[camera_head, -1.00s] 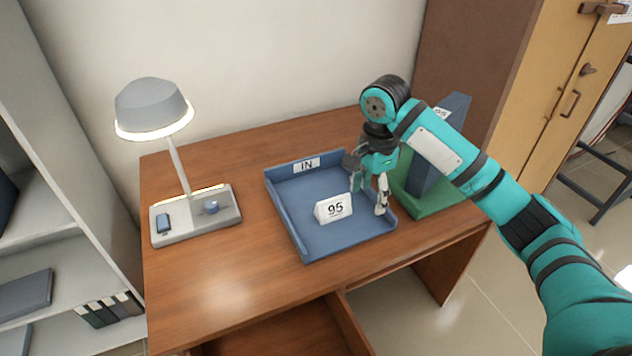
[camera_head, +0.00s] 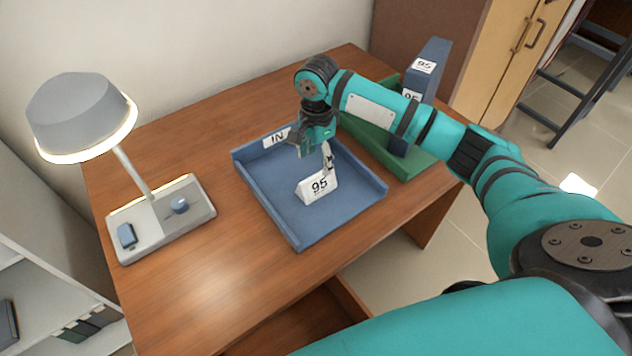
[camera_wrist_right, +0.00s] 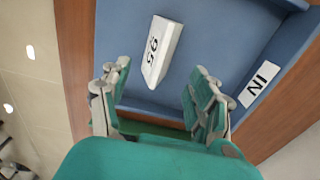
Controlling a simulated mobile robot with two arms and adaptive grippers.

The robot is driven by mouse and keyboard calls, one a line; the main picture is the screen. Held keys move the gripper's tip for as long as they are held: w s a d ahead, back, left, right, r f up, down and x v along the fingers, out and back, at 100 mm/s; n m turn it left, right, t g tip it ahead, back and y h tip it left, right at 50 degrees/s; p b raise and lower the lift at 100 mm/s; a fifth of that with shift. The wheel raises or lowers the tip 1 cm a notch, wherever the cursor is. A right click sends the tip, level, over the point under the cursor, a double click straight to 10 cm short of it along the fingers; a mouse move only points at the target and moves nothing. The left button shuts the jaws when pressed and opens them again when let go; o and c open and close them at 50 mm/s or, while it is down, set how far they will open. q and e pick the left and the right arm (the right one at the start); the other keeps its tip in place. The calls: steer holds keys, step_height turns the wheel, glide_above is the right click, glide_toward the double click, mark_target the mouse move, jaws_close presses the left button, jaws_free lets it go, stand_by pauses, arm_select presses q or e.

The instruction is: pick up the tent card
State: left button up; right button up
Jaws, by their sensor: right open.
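The white tent card (camera_head: 318,187) marked 95 stands in the blue tray (camera_head: 298,236) labelled IN. It also shows in the right wrist view (camera_wrist_right: 160,50), ahead of the fingertips and between their lines, a little toward the left finger. My right gripper (camera_head: 314,157) is over the tray, just behind and above the card. In the right wrist view the right gripper (camera_wrist_right: 158,85) is open with nothing between its fingers. Whether a finger touches the card in the head view I cannot tell. My left gripper is not in view.
A lamp (camera_head: 80,112) on a grey base (camera_head: 160,222) stands on the left of the wooden desk (camera_head: 215,290). A green tray (camera_head: 415,166) with blue upright binders (camera_head: 432,75) is at the right, close to my right arm. The desk front is clear.

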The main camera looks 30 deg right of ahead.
mark_target(316, 175)
step_height(316, 175, down, 2)
steer(key=shift+w+f, duration=0.1)
steer(key=shift+f, duration=0.6)
step_height(316, 175, down, 4)
steer(key=shift+r+p, duration=0.15)
steer(key=shift+p, duration=0.2)
steer(key=shift+f, duration=0.5)
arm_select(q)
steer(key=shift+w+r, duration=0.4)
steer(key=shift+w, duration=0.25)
arm_select(e)
steer(key=c, duration=1.2)
steer(key=shift+r, duration=0.1)
